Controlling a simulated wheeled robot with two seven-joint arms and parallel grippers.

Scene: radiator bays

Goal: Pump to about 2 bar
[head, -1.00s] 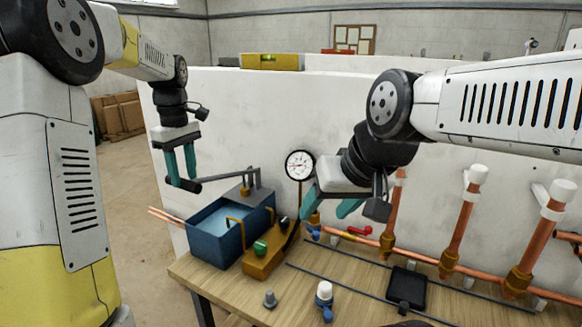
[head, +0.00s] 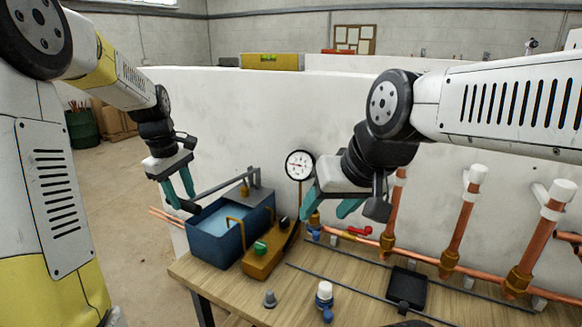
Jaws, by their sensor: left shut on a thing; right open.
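A blue test pump tank (head: 213,246) with water in it stands at the left end of the wooden bench. Its grey lever handle (head: 226,180) slopes down to the left from its pivot. My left gripper (head: 183,202) is shut on the lever's outer end, left of the tank. A round white pressure gauge (head: 299,165) stands on a brass stem behind the bench; its needle is too small to read exactly. A green knob (head: 261,247) sits on the brass block beside the tank. My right gripper (head: 328,206) is open and empty, just right of the gauge stem.
Copper pipes with brass fittings (head: 388,243) and white caps run along the wall at right. A red lever valve (head: 359,231), a black tray (head: 406,290), a white-topped blue valve (head: 324,294) and a grey plug (head: 269,298) are on the bench.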

